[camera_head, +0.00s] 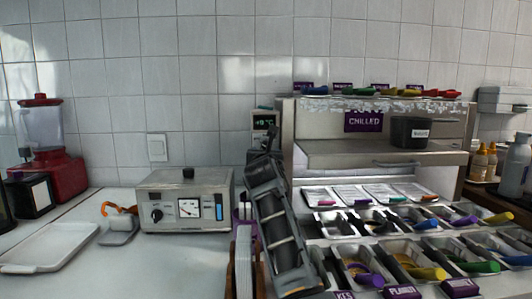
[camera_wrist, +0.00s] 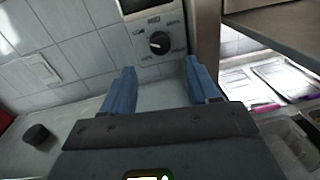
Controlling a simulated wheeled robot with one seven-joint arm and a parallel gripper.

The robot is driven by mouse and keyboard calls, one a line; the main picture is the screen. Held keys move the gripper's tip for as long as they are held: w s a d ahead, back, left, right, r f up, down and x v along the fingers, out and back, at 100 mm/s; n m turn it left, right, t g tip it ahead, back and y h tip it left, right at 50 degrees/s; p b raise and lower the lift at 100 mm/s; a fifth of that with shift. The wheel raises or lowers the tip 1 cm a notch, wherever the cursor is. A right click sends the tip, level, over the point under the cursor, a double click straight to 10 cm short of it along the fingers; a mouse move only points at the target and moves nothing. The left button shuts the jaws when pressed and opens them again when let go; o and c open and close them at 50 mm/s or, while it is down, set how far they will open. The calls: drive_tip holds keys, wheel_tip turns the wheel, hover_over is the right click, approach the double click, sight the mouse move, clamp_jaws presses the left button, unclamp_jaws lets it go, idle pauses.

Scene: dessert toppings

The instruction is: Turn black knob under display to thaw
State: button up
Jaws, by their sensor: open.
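A silver box (camera_head: 187,202) with its own black knob and gauge stands left of my arm. The chilled counter (camera_head: 372,152), with a shelf and several topping trays, is close on the right. A white tray (camera_head: 50,246) and red blender (camera_head: 45,150) are far left.

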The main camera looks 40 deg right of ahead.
sight(266, 147)
drive_tip(key=shift+b+x, duration=0.45)
drive_tip(key=shift+x, duration=3.25)
drive_tip(key=c, duration=1)
